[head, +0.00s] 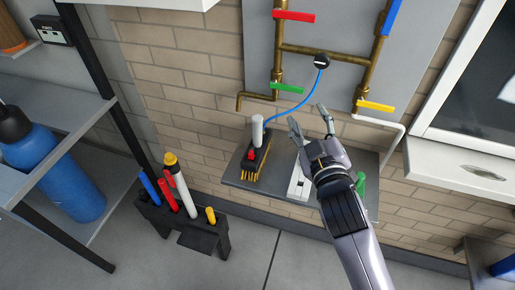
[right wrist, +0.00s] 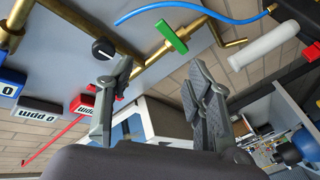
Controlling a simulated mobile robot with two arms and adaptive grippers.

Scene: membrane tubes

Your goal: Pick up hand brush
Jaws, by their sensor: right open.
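The hand brush (head: 255,162) sits on a small grey shelf against the brick wall in the head view. It has a dark body, yellow bristles, a red part and a pale grey handle standing up. The handle also shows at the upper right of the right wrist view (right wrist: 258,45). My right gripper (head: 309,121) is open and empty, above the shelf and to the right of the brush, apart from it. In the right wrist view its spread fingers (right wrist: 160,92) have nothing between them. My left gripper is in neither view.
Brass pipes with red, green (head: 287,88), blue and yellow valve handles and a blue hose (head: 297,107) are on the wall behind. A white object (head: 298,182) lies on the shelf (head: 231,173) beside my arm. A black rack (head: 185,222) with coloured tubes stands at lower left.

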